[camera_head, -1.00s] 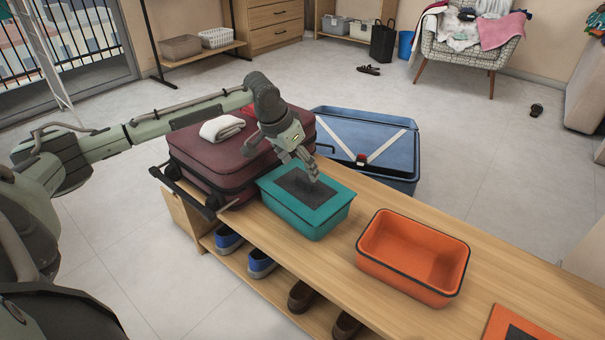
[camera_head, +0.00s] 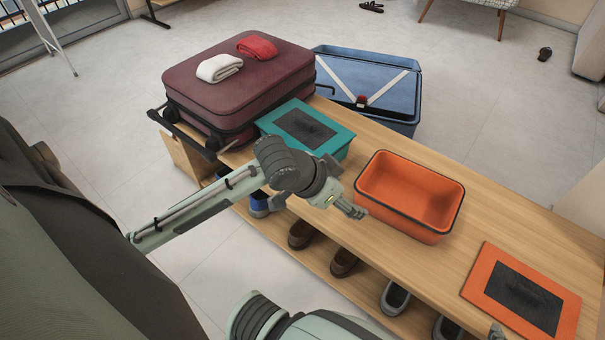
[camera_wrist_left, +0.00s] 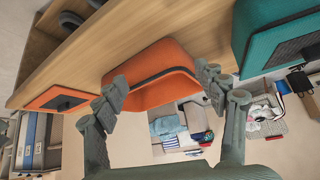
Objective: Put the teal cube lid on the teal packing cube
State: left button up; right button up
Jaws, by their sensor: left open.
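The teal cube lid (camera_head: 285,124), with its dark centre panel, lies on top of the teal packing cube (camera_head: 340,154). It looks level and covers the opening. My left arm hides part of the cube's near side. The cube also shows at the right of the left wrist view (camera_wrist_left: 243,45). My left gripper (camera_head: 352,209) is open and empty, apart from the lid, between the teal cube and the orange cube. Its spread fingers (camera_wrist_left: 160,85) show in the left wrist view. What seems a fingertip of my right gripper (camera_head: 496,332) shows at the bottom edge.
An open, empty orange cube (camera_head: 440,232) stands on the bench (camera_head: 390,145), with an orange lid (camera_head: 476,280) lying to its right. A maroon suitcase (camera_head: 210,105) with white and red folded cloths and an open blue suitcase (camera_head: 395,122) stand behind. Shoes sit on the lower shelf.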

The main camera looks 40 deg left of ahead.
pick_arm(q)
jog(key=s+a+n+t+y, duration=0.1)
jog(key=s+a+n+y, duration=0.1)
jog(key=s, duration=0.6)
jog(key=shift+s+a+n+y, duration=0.4)
jog(key=shift+a+y, duration=0.1)
jog(key=shift+a, duration=0.65)
